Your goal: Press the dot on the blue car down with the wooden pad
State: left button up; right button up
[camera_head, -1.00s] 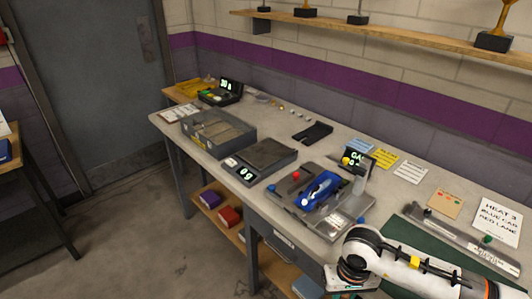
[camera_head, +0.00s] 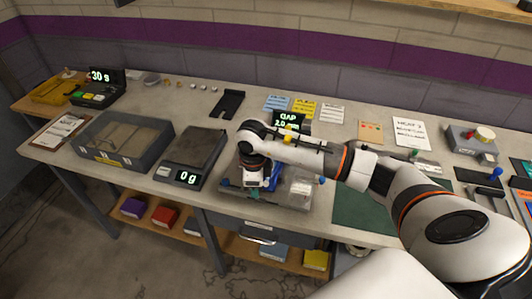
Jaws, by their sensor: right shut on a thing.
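The blue car (camera_head: 272,183) sits in the grey gauge fixture (camera_head: 230,192); only a blue bit of it shows beside my right gripper. My right gripper (camera_head: 252,182) points down over the car, at the end of my arm from the right. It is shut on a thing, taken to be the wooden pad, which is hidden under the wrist. The dot is hidden too, and I cannot tell whether anything touches the car. The gap display (camera_head: 288,119) stands behind the fixture. My left gripper is not in view.
A scale reading 0 g (camera_head: 193,160) and a grey open bin (camera_head: 125,140) stand to the left. A black bracket (camera_head: 228,104) lies behind. Paper cards (camera_head: 304,109) lie at the back. A green mat (camera_head: 362,208) is on the right, partly under my arm.

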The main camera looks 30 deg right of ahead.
jog(key=w+d+r+m+p, duration=0.35)
jog(key=d+m, duration=0.25)
jog(key=m, duration=1.1)
jog(key=shift+s+a+f+b, duration=0.1)
jog(key=shift+f+b, duration=1)
jog(key=shift+f, duration=0.3)
jog(key=shift+s+f+b, duration=0.1)
jog(key=shift+f+b, duration=0.95)
jog(key=shift+f, duration=0.35)
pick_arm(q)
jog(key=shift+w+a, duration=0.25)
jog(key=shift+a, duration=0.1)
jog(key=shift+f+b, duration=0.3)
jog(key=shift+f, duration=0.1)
pick_arm(e)
jog(key=shift+s+f, duration=0.1)
jog(key=shift+f, duration=0.3)
jog(key=shift+r+p, duration=0.65)
jog(key=shift+r, duration=0.2)
pick_arm(q)
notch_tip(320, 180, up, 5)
jog(key=p, duration=0.3)
jog(key=shift+p, duration=0.35)
pick_arm(e)
notch_tip(320, 180, up, 5)
jog(key=shift+r, duration=0.2)
